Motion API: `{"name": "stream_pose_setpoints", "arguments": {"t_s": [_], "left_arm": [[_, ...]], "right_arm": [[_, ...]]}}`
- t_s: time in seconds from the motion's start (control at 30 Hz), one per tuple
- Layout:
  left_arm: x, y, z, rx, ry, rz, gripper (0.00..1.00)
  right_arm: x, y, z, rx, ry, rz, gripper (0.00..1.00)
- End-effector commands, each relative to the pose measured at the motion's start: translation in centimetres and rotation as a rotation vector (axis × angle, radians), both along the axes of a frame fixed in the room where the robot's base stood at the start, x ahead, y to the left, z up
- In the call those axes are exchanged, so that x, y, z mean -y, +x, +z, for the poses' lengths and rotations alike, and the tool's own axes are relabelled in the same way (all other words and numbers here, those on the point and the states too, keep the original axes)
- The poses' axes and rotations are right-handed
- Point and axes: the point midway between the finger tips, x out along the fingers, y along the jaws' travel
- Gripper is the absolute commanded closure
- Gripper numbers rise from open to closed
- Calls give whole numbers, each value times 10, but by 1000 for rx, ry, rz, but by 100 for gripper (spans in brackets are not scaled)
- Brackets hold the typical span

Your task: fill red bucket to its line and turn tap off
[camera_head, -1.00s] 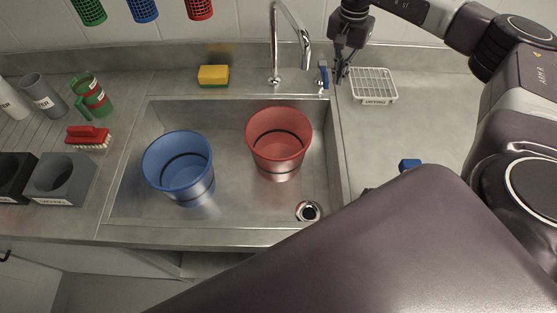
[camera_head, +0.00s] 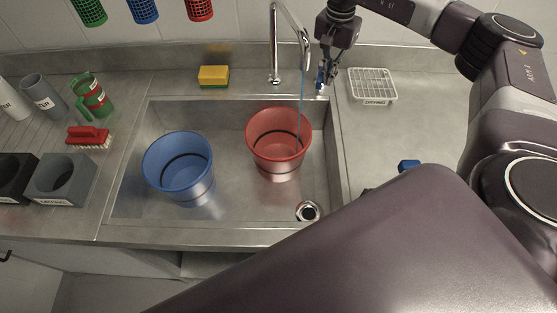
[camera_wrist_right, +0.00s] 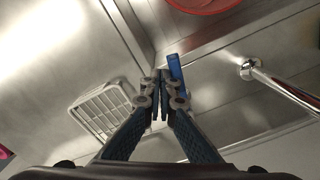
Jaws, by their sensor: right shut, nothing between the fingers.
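The red bucket (camera_head: 278,140) stands upright in the sink below the tap spout, with a dark line around its inside. A thin blue stream of water (camera_head: 300,100) falls from the tap (camera_head: 292,30) into it. The blue tap lever (camera_head: 321,78) is to the right of the spout, and it also shows in the right wrist view (camera_wrist_right: 175,68). My right gripper (camera_head: 329,80) is shut and empty, right beside the lever; its fingers appear close together in the right wrist view (camera_wrist_right: 166,85). I cannot tell whether they touch the lever. My left gripper is out of view.
A blue bucket (camera_head: 180,165) stands in the sink left of the red one. A white wire rack (camera_head: 372,85) lies right of the tap. A yellow sponge (camera_head: 213,75) sits behind the sink. The drain (camera_head: 308,211) is at the sink's front right.

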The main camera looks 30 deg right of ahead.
Motion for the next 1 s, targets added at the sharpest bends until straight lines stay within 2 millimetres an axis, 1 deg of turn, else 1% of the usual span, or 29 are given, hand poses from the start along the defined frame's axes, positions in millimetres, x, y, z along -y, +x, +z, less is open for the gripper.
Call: {"name": "stream_pose_setpoints", "arguments": {"t_s": [1.0], "left_arm": [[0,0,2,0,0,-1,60]], "right_arm": [[-27,15,0,1,1,1,100]]}}
